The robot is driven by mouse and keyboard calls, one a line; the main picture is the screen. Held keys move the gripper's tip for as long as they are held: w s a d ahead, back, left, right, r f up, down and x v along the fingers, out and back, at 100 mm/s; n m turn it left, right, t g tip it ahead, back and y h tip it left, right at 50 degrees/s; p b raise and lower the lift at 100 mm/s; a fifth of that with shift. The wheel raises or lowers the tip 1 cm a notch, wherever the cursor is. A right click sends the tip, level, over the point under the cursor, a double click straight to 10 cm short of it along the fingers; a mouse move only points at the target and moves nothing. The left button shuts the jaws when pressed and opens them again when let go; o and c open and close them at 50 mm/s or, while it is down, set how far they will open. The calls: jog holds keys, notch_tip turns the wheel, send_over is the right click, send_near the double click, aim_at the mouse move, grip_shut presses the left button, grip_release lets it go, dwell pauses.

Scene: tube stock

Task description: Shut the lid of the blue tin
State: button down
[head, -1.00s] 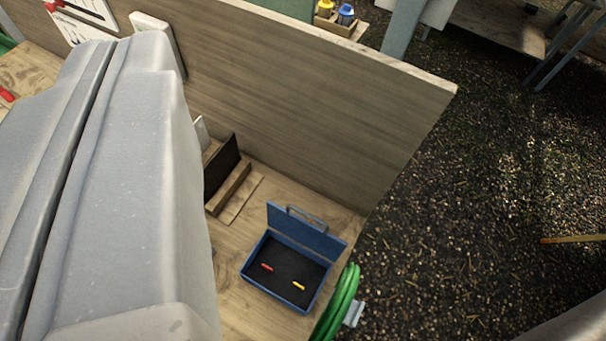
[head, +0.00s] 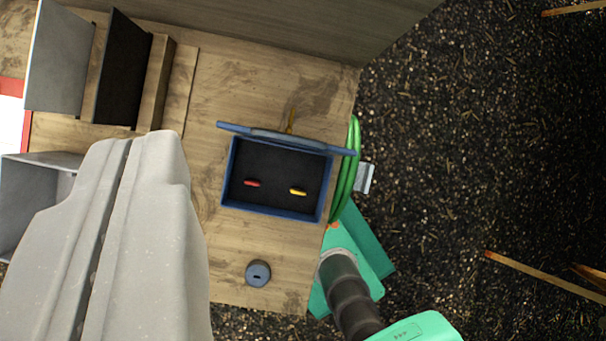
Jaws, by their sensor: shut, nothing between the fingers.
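The blue tin (head: 273,212) sits on the wooden surface near its right edge. Its lid (head: 285,140) stands open along the tin's far side, seen almost edge-on from above. A red piece (head: 252,183) and a yellow piece (head: 298,191) lie on the dark lining inside. My gripper (head: 134,144) is the large grey form at lower left, its two halves together with a thin seam between them. Nothing shows between them. It is left of the tin in the picture and apart from it.
A wooden rack with upright panels (head: 124,70) stands at upper left. A green coil (head: 346,180) hangs at the right edge, close to the tin. A round blue-grey knob (head: 258,273) lies nearer. A teal tool with a dark hose (head: 350,295) is at lower right.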

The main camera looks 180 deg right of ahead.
aim_at(287, 140)
jog(key=d+f+m+g+p, duration=0.1)
jog(key=d+f+g+p, duration=0.1)
jog(key=f, duration=0.9)
jog(key=w+d+f+m+g+p, duration=0.1)
jog(key=d+f+m+g+p, duration=0.1)
jog(key=f, duration=1)
jog(key=shift+w+d+m+g+y+p, duration=0.2)
jog(key=shift+d+m+g+y+p, duration=0.1)
jog(key=shift+d+g+p, duration=0.5)
jog(key=shift+s+a+b, duration=0.1)
jog(key=shift+a+b, duration=0.15)
jog(key=shift+b, duration=0.05)
